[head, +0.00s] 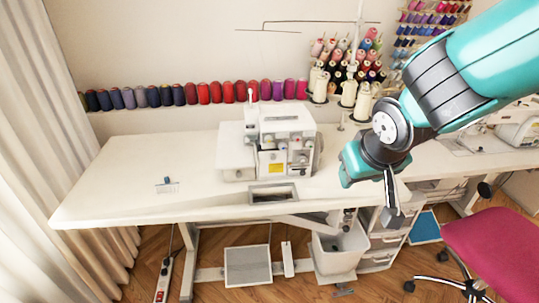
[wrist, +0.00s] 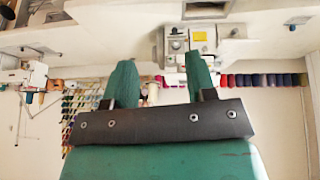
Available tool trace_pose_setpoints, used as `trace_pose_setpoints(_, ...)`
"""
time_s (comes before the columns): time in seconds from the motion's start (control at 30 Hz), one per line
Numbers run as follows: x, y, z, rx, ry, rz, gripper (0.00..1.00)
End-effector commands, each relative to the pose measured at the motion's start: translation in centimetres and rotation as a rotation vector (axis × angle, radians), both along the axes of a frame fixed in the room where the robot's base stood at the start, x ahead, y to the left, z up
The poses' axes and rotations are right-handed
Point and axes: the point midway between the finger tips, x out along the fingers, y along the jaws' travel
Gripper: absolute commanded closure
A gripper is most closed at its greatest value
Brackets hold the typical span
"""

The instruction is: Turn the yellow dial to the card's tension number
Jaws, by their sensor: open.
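The white sewing machine (head: 247,135) stands on the white table, with several small knobs and a yellow patch (head: 277,168) on its front. I cannot tell whether this patch is the yellow dial or a label. A small pale card (head: 167,188) with a blue item on it lies on the table at left; its number is unreadable. My gripper (wrist: 160,78) is open and empty, its green fingers wide apart. In the head view it hangs right of the machine, apart from it. The wrist view is upside down and shows the machine (wrist: 210,47) beyond the fingers.
The white table (head: 120,165) is mostly clear left of the machine. Thread cones (head: 349,92) stand behind it at right, and a row of spools (head: 180,95) lines the wall. A white bin (head: 340,250) and a pink chair (head: 495,240) are below and right.

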Motion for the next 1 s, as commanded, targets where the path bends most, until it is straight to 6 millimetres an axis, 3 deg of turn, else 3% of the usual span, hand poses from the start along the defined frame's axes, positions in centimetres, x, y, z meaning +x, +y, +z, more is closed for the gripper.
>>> trace_pose_setpoints(0.03, 2.5, 0.4, -3.5, -0.064, -0.083, -0.022, 0.49)
trace_pose_setpoints(0.1, 5.8, 0.9, -5.7, -0.149, -0.239, -0.042, 0.49)
trace_pose_setpoints(0.2, 9.6, 2.7, -8.0, -0.262, -0.481, -0.004, 0.49)
trace_pose_setpoints(0.3, 11.7, 6.1, -9.5, -0.349, -0.710, 0.097, 0.49)
trace_pose_setpoints(0.5, 11.6, 12.9, -11.6, -0.436, -1.011, 0.338, 0.49)
trace_pose_setpoints(0.6, 11.1, 14.6, -11.9, -0.450, -1.075, 0.403, 0.49)
trace_pose_setpoints(0.77, 11.9, 15.2, -11.6, -0.455, -1.097, 0.423, 0.49)
trace_pose_setpoints(1.0, 16.6, 15.6, -11.2, -0.455, -1.095, 0.418, 0.49)
